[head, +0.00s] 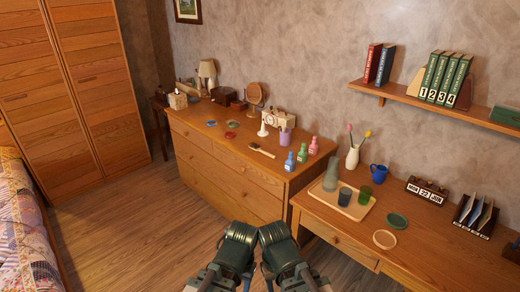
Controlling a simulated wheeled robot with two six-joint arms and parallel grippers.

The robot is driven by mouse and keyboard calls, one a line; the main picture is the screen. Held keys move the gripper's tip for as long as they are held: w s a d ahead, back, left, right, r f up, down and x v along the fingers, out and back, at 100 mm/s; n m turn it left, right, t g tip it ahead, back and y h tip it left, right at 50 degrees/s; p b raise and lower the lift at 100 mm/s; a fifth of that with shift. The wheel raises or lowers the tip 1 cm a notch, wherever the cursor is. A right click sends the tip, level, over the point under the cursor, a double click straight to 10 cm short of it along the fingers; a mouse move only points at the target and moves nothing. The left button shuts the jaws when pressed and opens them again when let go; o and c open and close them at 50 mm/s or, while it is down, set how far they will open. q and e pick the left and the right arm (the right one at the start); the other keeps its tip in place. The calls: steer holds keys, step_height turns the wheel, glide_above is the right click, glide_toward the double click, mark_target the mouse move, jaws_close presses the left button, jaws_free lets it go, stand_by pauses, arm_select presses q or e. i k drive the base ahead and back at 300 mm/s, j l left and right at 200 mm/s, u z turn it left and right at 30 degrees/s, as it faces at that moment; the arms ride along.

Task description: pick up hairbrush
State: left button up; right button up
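The hairbrush (262,150) lies flat on top of the wooden dresser (240,176), near its front edge. It is small in the head view, with a light wooden handle and a darker head. Parts of my two arms show at the bottom middle of the head view, below and apart from the dresser top. I see no gripper fingers there, and nothing touches the hairbrush.
A round mirror (254,94) stands further back. A desk (410,246) with a tray (344,205) adjoins on the right. Open floor (130,230) lies left.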

mark_target(255, 148)
steer(key=i+u, duration=0.1)
steer(key=u, duration=0.2)
steer(key=i, duration=1.75)
steer(key=i+j+z, duration=0.1)
steer(key=i, duration=0.65)
steer(key=z, duration=0.6)
